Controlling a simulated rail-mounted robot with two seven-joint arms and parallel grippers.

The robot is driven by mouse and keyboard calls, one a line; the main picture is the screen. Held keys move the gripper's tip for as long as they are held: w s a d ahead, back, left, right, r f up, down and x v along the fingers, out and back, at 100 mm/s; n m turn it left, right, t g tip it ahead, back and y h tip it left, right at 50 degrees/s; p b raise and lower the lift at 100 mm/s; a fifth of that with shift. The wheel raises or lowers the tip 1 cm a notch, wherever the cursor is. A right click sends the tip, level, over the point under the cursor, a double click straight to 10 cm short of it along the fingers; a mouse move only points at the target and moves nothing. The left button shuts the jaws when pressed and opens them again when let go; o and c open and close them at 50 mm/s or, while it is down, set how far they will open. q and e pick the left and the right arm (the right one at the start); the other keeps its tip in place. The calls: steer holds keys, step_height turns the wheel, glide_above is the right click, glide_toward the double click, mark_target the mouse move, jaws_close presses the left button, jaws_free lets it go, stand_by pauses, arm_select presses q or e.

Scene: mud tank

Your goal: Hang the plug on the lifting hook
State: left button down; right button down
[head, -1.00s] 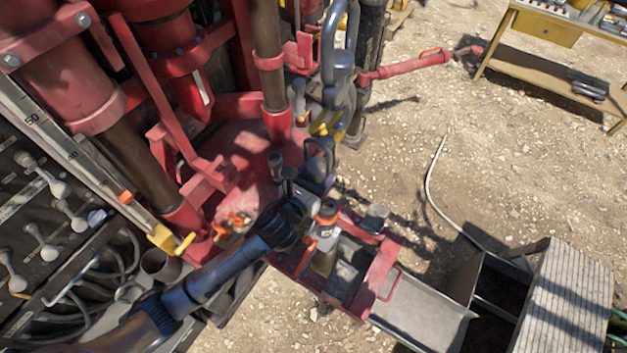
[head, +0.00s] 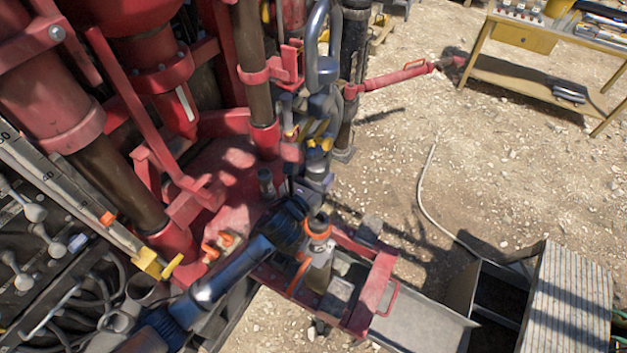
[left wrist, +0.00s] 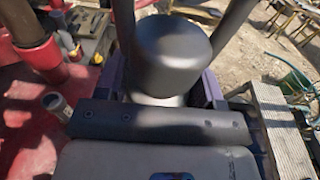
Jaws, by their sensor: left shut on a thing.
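My left gripper (head: 317,180), with purplish fingers, is shut on the plug, at the end of the dark arm in the middle of the head view. In the left wrist view, the plug (left wrist: 172,58) is a dark grey, round-topped cylinder between the fingers. In the head view the plug is largely hidden by the gripper and clutter. The lifting hook (head: 323,72), blue-grey with a tall loop, hangs just beyond the gripper, beside a dark pipe. Two dark bars flank the plug in the left wrist view; I cannot tell whether they touch it. My right gripper is not in view.
Red rig columns (head: 110,180) stand close on the left. A red frame (head: 372,300) with an orange-ringed fitting (head: 318,232) lies below the gripper. A metal trough (head: 425,315) is at lower right. A yellow table (head: 520,60) stands far right, with open gravel before it.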

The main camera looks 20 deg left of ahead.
arm_select(q)
steer(key=shift+w+r, duration=0.15)
steer(key=shift+w, duration=0.1)
steer(key=shift+w+d+f+b, duration=0.1)
steer(key=shift+w+f+b, duration=0.45)
steer(key=shift+f, duration=0.75)
steer(key=shift+f, duration=0.15)
